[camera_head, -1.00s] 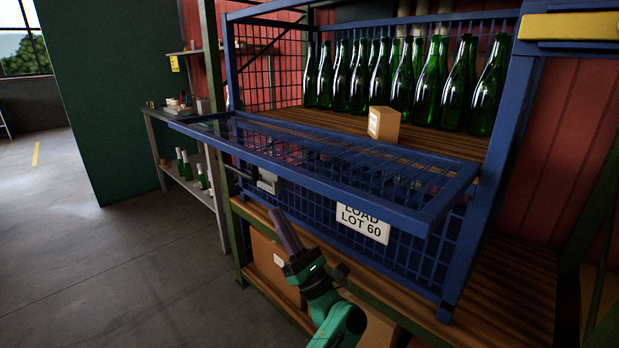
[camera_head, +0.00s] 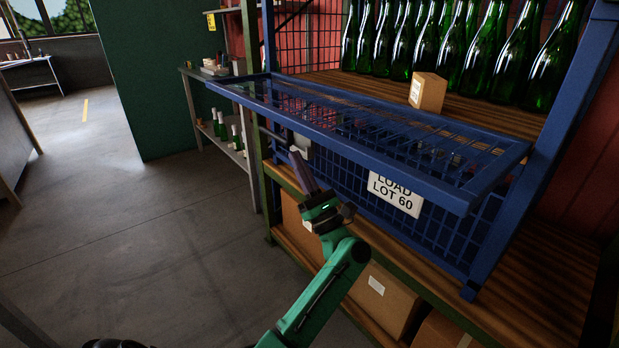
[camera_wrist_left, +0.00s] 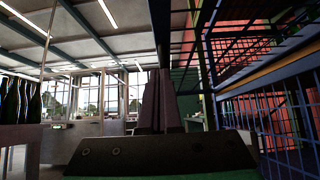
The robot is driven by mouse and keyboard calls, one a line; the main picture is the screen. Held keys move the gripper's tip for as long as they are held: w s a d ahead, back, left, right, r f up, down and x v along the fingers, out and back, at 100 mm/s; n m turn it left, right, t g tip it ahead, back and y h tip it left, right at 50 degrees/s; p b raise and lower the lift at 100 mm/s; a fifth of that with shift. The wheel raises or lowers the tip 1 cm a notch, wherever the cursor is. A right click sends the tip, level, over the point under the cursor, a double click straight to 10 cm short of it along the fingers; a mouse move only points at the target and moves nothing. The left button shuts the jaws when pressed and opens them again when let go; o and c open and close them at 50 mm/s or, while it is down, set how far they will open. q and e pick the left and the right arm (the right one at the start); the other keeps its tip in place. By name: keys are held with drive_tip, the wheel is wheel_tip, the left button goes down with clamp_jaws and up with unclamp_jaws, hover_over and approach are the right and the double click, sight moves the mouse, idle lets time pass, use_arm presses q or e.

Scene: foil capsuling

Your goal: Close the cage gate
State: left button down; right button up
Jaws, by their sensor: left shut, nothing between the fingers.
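The blue cage gate (camera_head: 350,118) is a mesh panel swung down so that it stands out roughly level from the front of the blue cage (camera_head: 562,130). My left gripper (camera_head: 296,158) is below the gate's outer part, in front of the lower mesh, with its fingers shut and pointing up. Nothing is between the fingers. In the left wrist view the shut fingers (camera_wrist_left: 160,100) stand upright, with a dark bar above their tips; I cannot tell whether they touch it. A white sign (camera_head: 397,192) reading "LOAD LOT 60" hangs on the lower mesh. My right gripper is not in view.
Green bottles (camera_head: 455,45) stand in a row inside the cage, with a small cardboard box (camera_head: 427,92) in front of them. Larger cartons (camera_head: 380,300) sit on the lower shelf. A side shelf (camera_head: 228,145) stands at the left. The floor (camera_head: 130,230) there is clear.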

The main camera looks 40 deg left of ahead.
sight(289, 128)
use_arm(q)
drive_tip(key=r, duration=0.1)
drive_tip(key=r+p, duration=0.1)
drive_tip(key=r, duration=0.1)
drive_tip(key=shift+a+r, duration=0.25)
drive_tip(key=shift+r+p, duration=0.3)
drive_tip(key=shift+r, duration=0.2)
